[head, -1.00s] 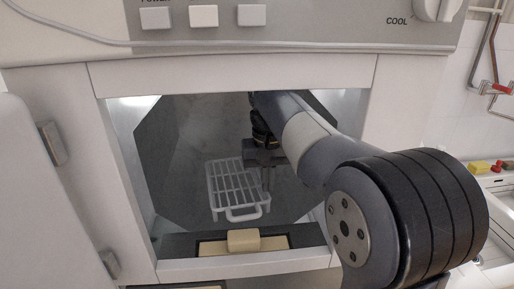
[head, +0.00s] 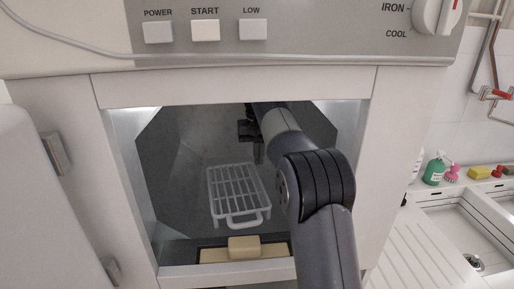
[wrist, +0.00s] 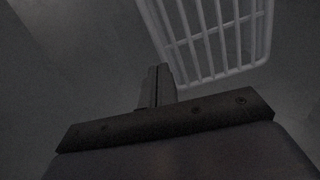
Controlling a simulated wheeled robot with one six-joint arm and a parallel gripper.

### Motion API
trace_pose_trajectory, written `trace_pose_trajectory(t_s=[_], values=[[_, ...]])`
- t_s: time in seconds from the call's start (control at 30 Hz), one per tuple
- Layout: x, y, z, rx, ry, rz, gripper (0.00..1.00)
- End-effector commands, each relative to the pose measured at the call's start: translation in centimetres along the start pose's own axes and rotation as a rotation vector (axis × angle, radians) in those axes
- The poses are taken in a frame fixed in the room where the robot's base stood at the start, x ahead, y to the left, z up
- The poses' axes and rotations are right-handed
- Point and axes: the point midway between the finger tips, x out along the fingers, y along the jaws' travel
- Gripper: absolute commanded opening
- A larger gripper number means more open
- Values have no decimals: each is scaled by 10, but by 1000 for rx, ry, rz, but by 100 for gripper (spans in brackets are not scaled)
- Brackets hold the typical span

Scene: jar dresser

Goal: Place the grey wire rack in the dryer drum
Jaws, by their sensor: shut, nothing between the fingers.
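The grey wire rack (head: 238,191) lies inside the dryer drum (head: 172,160), with its handle loop toward the opening. My gripper (head: 252,152) is inside the drum, above and behind the rack in the head view, and looks apart from it. In the wrist view the shut fingers (wrist: 158,86) hold nothing. The rack (wrist: 212,38) shows at the top of that view, beyond the fingertips. My arm covers the right side of the opening in the head view.
The open door (head: 45,190) stands at the left. A tan block (head: 244,246) sits at the opening's lower lip. Start and power buttons (head: 205,30) and a dial (head: 436,14) are above. A sink (head: 465,235) with a green bottle (head: 434,168) is at the right.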

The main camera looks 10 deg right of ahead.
Motion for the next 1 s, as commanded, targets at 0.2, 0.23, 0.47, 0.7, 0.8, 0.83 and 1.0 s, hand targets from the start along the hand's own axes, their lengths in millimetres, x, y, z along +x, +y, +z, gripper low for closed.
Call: trace_pose_trajectory(t_s=[0.2, 0.23, 0.47, 0.7, 0.8, 0.83, 1.0], values=[[-2, 0, -22, 0, 0, 0, 0], [-2, 0, -24, 0, 0, 0, 0], [0, 0, -32, 0, -1, 0, 0], [0, 0, -33, 0, 0, 0, 0], [0, 0, -33, 0, 0, 0, 0], [0, 0, -33, 0, 0, 0, 0], [0, 0, -33, 0, 0, 0, 0]])
